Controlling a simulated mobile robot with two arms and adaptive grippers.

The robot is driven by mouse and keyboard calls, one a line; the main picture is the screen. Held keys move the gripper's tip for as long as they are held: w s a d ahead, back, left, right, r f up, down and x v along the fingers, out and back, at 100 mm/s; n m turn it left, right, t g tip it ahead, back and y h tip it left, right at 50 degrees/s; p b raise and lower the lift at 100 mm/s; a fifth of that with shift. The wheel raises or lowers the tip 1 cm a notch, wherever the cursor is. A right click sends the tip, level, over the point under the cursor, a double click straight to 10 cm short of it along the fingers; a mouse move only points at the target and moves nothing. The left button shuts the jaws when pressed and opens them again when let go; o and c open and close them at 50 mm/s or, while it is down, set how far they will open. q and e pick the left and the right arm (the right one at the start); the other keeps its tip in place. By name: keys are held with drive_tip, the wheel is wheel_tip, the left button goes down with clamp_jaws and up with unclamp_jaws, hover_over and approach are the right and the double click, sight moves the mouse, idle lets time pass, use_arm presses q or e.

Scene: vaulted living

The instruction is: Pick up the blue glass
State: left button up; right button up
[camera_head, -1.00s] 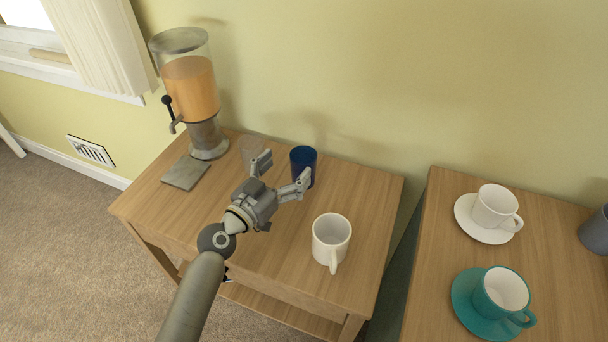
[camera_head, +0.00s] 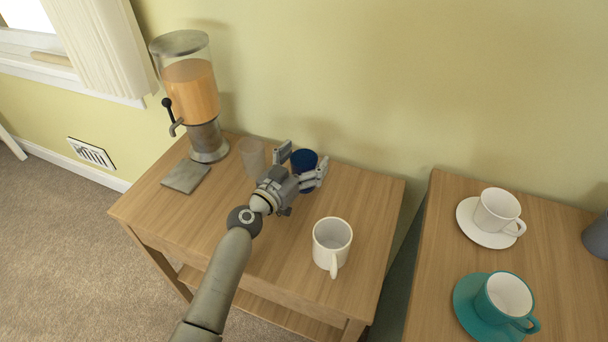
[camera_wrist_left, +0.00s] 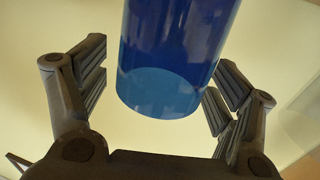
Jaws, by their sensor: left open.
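The blue glass (camera_head: 303,158) stands upright near the back edge of the small wooden table (camera_head: 188,222). In the left wrist view the blue glass (camera_wrist_left: 170,62) fills the upper middle, between my two finger pads. My left gripper (camera_head: 303,166) is open, with one finger on each side of the glass. In the wrist view a gap shows at the left pad; the right pad looks very near the glass, and I cannot tell if it touches. My right gripper is not in view.
A clear glass (camera_head: 252,156) stands just left of the gripper. A white mug (camera_head: 331,243) stands at the front right. A drink dispenser (camera_head: 193,95) stands at the back left. A second table (camera_head: 428,290) holds a white cup (camera_head: 497,209) and a teal cup (camera_head: 505,299) on saucers.

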use_arm(q)
drive_tip(key=c, duration=1.6)
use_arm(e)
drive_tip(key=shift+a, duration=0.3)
use_arm(q)
drive_tip(key=shift+o, duration=0.2)
drive_tip(key=shift+r, duration=0.15)
